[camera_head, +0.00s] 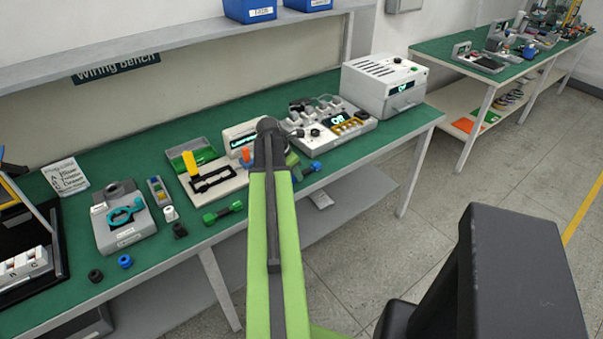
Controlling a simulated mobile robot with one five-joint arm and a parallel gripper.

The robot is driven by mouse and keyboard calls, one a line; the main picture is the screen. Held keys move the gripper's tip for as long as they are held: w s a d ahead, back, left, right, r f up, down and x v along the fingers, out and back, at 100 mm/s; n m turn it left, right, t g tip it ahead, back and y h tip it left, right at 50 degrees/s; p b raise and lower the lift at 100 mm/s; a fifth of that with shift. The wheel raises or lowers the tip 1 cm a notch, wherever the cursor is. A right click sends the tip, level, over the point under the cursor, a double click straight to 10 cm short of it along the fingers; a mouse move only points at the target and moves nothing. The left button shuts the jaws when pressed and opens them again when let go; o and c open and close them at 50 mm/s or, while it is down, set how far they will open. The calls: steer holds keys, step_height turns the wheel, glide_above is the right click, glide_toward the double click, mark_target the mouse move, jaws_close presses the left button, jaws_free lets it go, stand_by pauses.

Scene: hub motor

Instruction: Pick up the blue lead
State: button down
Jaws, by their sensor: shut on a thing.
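The blue lead (308,168) shows just right of my arm, near the front edge of the green-topped wiring bench. It is short, with thick blue ends, and its left part is hidden behind my arm. My gripper (292,161) is mostly hidden behind the arm's end; it is shut on the blue lead. I cannot tell whether the lead touches the bench top. A similar green lead (222,212) lies left of my arm near the front edge.
A white connector tray (345,124) and a grey box unit (384,84) stand to the right. A grey device with a teal clamp (126,228) and loose caps (125,261) are at left.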

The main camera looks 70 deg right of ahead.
steer(key=shift+r+p, duration=0.5)
steer(key=shift+r, duration=0.05)
step_height(320, 180, up, 4)
steer(key=p, duration=0.4)
steer(key=s+a+r+p, duration=0.1)
steer(key=s+r+p, duration=0.5)
steer(key=s, duration=0.5)
steer(key=shift+s, duration=0.3)
steer(key=shift+a, duration=0.1)
